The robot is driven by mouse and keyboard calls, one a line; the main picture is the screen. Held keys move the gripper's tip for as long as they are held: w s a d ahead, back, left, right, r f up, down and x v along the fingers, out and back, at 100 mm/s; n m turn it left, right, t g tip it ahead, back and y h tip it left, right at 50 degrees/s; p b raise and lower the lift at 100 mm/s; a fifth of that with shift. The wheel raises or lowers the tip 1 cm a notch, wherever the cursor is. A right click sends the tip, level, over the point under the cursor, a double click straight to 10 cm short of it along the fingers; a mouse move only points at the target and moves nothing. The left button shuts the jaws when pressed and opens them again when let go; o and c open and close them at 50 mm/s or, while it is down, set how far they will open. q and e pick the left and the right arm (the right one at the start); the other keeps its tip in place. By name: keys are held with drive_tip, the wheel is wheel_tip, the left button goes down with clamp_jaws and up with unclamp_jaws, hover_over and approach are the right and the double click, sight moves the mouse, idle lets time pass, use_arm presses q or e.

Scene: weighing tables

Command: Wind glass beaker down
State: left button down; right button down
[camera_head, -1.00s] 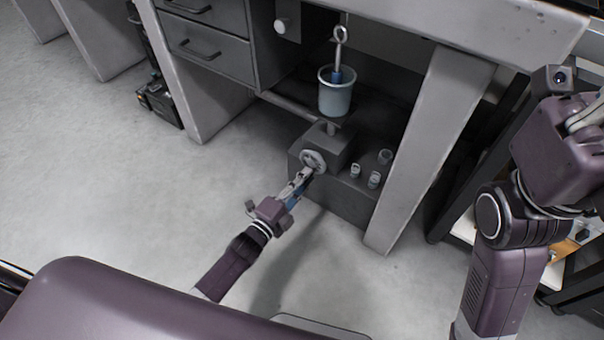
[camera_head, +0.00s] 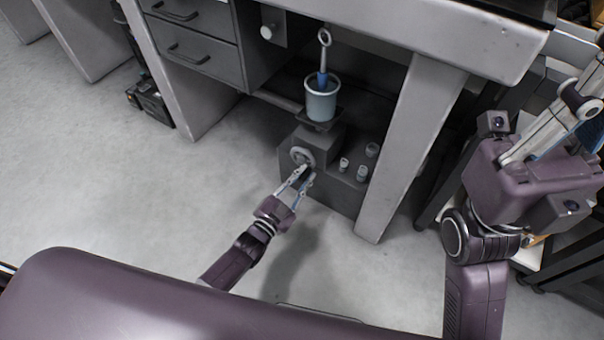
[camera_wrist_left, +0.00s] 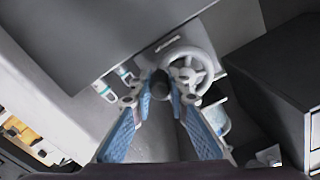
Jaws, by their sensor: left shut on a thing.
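A glass beaker (camera_head: 321,103) with a blue-handled ring-ended tool in it stands upright on a small dark platform (camera_head: 306,115). The platform sits just above a grey jack box (camera_head: 325,140) under the table. The box has a handwheel (camera_head: 302,156) on its front, also seen in the left wrist view (camera_wrist_left: 203,63). My left gripper (camera_head: 303,174) is at the wheel, its blue-padded fingers (camera_wrist_left: 160,88) shut on the wheel's dark knob (camera_wrist_left: 160,86). My right gripper (camera_head: 560,125) is raised at the right, far from the beaker; its finger gap is unclear.
Small jars (camera_head: 362,172) stand on a low ledge right of the wheel. A table leg (camera_head: 410,145) rises right of them, and the tabletop (camera_head: 450,35) hangs above. Drawers (camera_head: 196,43) are at the left.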

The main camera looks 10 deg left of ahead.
use_arm(q)
drive_tip(key=shift+d+r+n, duration=0.1)
drive_tip(key=shift+r+n, duration=0.05)
drive_tip(key=shift+n, duration=0.55)
drive_tip(key=c, duration=2.1)
unclamp_jaws()
drive_tip(key=shift+s, duration=0.15)
drive_tip(key=v, duration=1.1)
drive_tip(key=shift+s+r, duration=0.1)
drive_tip(key=shift+s, duration=0.3)
drive_tip(key=shift+o, duration=0.3)
